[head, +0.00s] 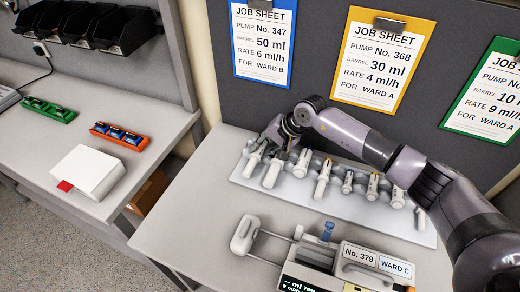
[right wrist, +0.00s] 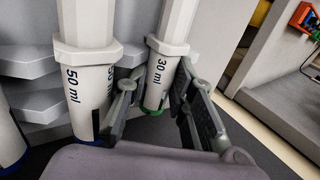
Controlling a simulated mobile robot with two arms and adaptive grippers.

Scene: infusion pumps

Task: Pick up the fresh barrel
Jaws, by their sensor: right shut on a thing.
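A barrel marked 30 ml with a green end ring (right wrist: 158,75) stands between the fingers of my right gripper (right wrist: 155,108) in the right wrist view. The gripper is shut on it. In the head view, my right gripper (head: 277,140) is at the left end of the row of barrels, and that barrel (head: 254,161) is partly covered by it. A barrel marked 50 ml with a blue end ring (right wrist: 88,85) stands just left of the gripper in the wrist view. Several other white barrels (head: 322,180) stand in the pale rack (head: 335,208). My left gripper is not in view.
A pump labelled No. 379, WARD C (head: 350,270) stands in front of the rack. Blue, yellow and green job sheets (head: 380,55) hang behind. The left bench holds a white box (head: 88,170), an orange tray (head: 120,144) and a green tray (head: 48,113).

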